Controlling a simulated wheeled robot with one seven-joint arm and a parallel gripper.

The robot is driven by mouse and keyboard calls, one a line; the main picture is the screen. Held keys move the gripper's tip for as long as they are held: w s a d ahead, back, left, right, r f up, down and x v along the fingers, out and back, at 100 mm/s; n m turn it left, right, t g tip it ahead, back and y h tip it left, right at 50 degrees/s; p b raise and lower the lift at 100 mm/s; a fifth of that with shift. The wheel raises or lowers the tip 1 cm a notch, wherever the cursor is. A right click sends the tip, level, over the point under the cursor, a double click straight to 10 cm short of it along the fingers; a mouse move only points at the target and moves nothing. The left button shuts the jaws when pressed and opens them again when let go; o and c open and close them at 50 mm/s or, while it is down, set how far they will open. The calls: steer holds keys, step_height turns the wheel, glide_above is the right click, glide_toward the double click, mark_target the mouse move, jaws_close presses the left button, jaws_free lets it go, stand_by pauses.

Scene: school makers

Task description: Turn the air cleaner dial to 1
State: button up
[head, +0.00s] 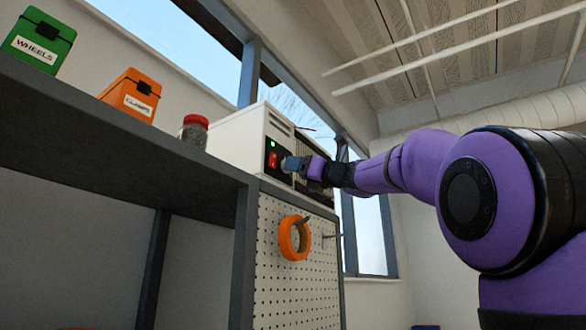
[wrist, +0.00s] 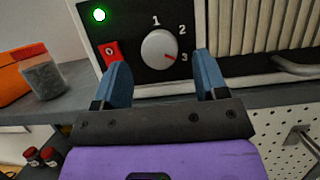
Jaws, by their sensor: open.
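The white air cleaner (head: 235,141) stands on top of the shelf in the head view. Its black control panel (wrist: 135,18) fills the upper wrist view. The grey dial (wrist: 160,50) has a red pointer mark aimed at 3, at its lower right; 1 is above it and 2 at its upper right. My gripper (wrist: 160,78) is open, with one blue finger below left of the dial and one below right. I cannot tell whether either finger touches it. In the head view my gripper (head: 294,165) is at the panel and hides the dial.
A red switch (wrist: 110,52) and a lit green lamp (wrist: 99,14) sit left of the dial. A red-lidded jar (head: 194,132), an orange box (head: 131,95) and a green box (head: 38,40) stand on the shelf. An orange ring (head: 285,238) hangs on the pegboard below.

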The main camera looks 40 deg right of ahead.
steer(key=shift+x, duration=1.15)
steer(key=c, duration=0.9)
steer(key=shift+n, duration=0.5)
steer(key=n+g+y, duration=0.1)
steer(key=n+g, duration=0.2)
steer(key=n, duration=0.6)
steer(key=n+g, duration=0.3)
steer(key=n, duration=0.5)
steer(key=r+n+g+y, duration=0.1)
steer(key=n+g, duration=0.1)
steer(key=n, duration=0.7)
steer(key=shift+w+d+r+n+g+y, duration=0.15)
steer(key=shift+d+n+g+y, duration=0.15)
steer(key=shift+d+g, duration=0.1)
